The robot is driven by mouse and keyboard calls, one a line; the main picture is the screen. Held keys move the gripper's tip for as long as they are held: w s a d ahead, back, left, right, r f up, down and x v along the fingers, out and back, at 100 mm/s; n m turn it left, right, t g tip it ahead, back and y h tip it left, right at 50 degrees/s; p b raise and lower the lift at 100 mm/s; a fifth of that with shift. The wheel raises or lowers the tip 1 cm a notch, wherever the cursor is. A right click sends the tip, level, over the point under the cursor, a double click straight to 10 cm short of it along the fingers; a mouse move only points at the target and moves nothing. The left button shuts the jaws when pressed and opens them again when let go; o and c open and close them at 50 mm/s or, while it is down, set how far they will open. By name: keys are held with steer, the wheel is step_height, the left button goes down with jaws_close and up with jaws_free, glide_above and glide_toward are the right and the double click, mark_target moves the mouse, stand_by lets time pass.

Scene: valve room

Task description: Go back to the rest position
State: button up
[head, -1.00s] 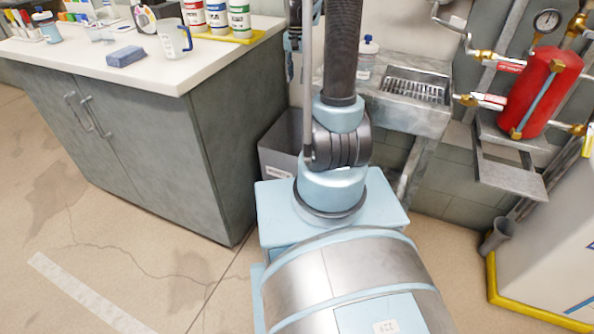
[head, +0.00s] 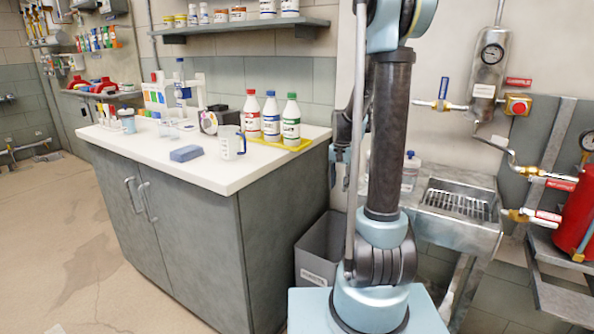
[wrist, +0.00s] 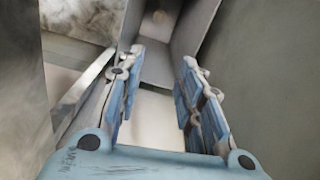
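My gripper (wrist: 162,62) shows in the wrist view with its two blue-padded fingers apart and nothing between them. It points down toward the grey bin (wrist: 172,30), whose inside shows beyond the fingertips. In the head view my gripper (head: 340,168) hangs just left of my upright arm and is partly hidden by it. It is above the grey bin (head: 318,255), between the cabinet and the sink.
A white-topped cabinet (head: 190,235) stands left, with a blue sponge (head: 186,153), a clear jug (head: 231,142) and bottles in a yellow tray (head: 305,144). A metal sink (head: 455,230) and valve piping are right. Open floor (head: 40,220) lies at far left.

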step_height(320, 180, down, 8)
stand_by(0.7)
steer(key=shift+s, duration=0.1)
steer(key=shift+f, duration=0.1)
